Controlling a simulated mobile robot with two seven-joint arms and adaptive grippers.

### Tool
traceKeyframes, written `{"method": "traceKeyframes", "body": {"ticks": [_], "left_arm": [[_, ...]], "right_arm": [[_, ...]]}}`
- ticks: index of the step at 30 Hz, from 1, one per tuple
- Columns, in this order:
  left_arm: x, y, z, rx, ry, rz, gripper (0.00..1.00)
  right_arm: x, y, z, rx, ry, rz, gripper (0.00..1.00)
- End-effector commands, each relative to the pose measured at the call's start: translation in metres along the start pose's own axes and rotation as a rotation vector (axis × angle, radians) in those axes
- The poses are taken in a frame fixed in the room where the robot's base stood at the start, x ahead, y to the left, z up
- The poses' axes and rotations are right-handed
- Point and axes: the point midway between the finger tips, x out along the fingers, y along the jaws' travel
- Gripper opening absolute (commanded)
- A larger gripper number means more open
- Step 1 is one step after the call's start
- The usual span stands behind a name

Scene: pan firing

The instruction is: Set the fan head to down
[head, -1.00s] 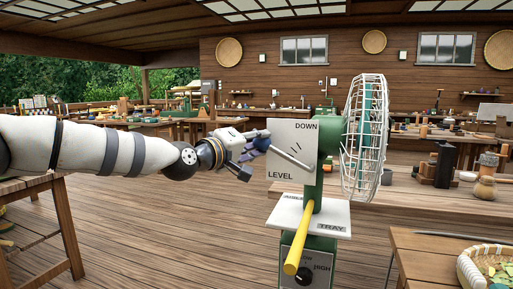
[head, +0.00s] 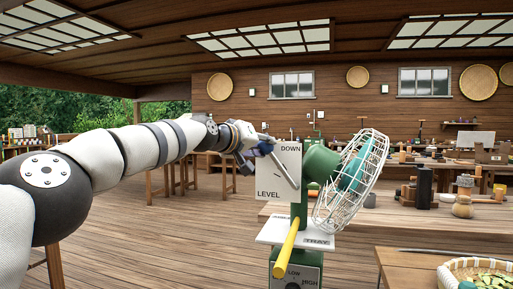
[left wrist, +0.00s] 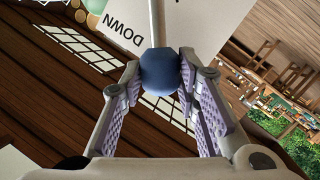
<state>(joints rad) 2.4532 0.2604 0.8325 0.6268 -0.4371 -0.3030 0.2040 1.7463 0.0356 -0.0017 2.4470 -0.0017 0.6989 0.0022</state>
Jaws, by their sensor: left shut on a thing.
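The fan head is a white wire cage (head: 350,182) on a green stand (head: 299,205), with a teal part inside; it is tilted, its face turned downward to the right. A white plate (head: 278,168) beside it reads DOWN at the top and LEVEL at the bottom. A thin light lever (head: 286,168) crosses the plate and slants up to a blue knob (left wrist: 160,72). My left gripper (head: 262,148) is shut on the knob, with a finger on each side in the left wrist view. The lever points toward the upper left, near DOWN. My right gripper is not in view.
A base panel (head: 296,277) shows LOW and HIGH. A basket (head: 485,274) sits on a table at the lower right. Wooden floor lies open at left.

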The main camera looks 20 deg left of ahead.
Motion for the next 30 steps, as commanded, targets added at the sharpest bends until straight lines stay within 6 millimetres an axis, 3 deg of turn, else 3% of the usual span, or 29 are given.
{"method": "traceKeyframes", "body": {"ticks": [16,17,19,30], "left_arm": [[0.0005,0.0056,-0.0016,0.021,0.002,-0.003,0.00],[0.0005,0.0055,-0.0016,0.021,0.002,-0.003,0.36],[0.0004,0.0053,-0.0016,0.021,0.002,-0.003,0.49],[-0.0038,0.0048,-0.0028,0.024,0.002,-0.005,0.49]], "right_arm": [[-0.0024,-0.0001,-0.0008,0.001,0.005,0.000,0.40],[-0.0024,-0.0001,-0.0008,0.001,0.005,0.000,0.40],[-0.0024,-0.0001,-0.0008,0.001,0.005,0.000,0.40],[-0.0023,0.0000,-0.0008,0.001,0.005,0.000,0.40]]}}
